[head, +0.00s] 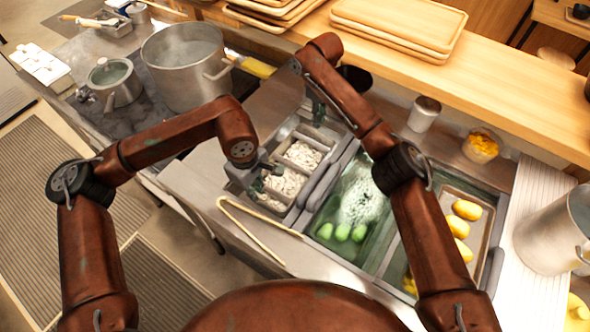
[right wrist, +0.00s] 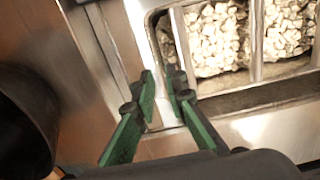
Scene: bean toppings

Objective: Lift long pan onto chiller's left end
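The long pan (head: 311,131) is a narrow metal tray with compartments, at least two of them holding white chopped pieces. It lies along the left end of the chiller (head: 388,247); I cannot tell whether it rests there or is held just above. My left gripper (head: 260,186) is at the pan's near left side, its fingers too small to judge. My right gripper (head: 322,112) is at the pan's far end. In the right wrist view its green fingers (right wrist: 161,88) sit close together on either side of the pan's rim (right wrist: 143,50).
The chiller holds green items in liquid and a tray of yellow fruit (head: 466,210). Tongs (head: 250,222) lie on the near counter. A big pot (head: 186,65) stands at left. A metal cup (head: 424,114) and a yellow-filled bowl (head: 482,145) stand behind. A wooden shelf edges the back.

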